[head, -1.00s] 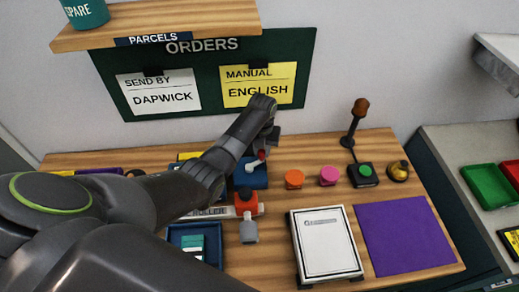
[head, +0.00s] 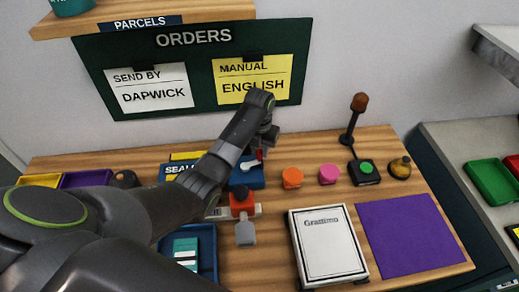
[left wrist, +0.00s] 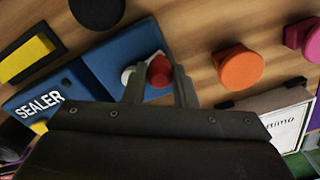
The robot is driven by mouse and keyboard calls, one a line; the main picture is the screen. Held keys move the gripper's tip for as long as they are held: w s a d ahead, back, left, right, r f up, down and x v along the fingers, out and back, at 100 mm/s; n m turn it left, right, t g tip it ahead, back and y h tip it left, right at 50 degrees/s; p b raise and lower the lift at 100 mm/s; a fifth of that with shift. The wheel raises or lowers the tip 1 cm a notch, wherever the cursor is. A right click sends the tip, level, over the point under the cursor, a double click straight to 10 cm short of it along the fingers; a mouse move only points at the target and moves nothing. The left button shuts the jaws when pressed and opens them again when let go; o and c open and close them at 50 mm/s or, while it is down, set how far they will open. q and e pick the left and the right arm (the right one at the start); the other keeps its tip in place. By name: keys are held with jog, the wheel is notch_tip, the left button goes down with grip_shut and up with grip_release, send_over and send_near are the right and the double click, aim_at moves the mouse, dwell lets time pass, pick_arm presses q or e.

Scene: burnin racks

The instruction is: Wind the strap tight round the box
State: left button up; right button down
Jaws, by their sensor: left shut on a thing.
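A flat white box (head: 328,246) with a black border and the print "Grattimo" lies at the front of the table, on dark supports. Its corner shows in the left wrist view (left wrist: 291,127). My left gripper (head: 264,143) is above a blue base (head: 246,179) with a white lever (head: 246,166). In the left wrist view my left gripper (left wrist: 159,80) is shut on a red knob (left wrist: 160,70), with a white round part (left wrist: 128,75) beside it. I cannot make out a strap on the box. My right gripper is not in view.
Orange (head: 292,178) and pink (head: 328,174) buttons, a green-button box (head: 364,173) and a brass bell (head: 400,168) stand behind the box. A red-orange part with a grey handle (head: 245,233) stands left of it. A purple mat (head: 415,237) lies clear at right.

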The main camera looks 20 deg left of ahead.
pick_arm(q)
jog(key=o, duration=1)
jog(key=shift+r, duration=0.15)
jog(key=shift+r, duration=0.35)
notch_tip(320, 180, up, 5)
jog(key=shift+r+b, duration=0.1)
jog(key=shift+b, duration=0.4)
jog(key=shift+r+p, duration=5.2)
jog(key=shift+r, duration=0.45)
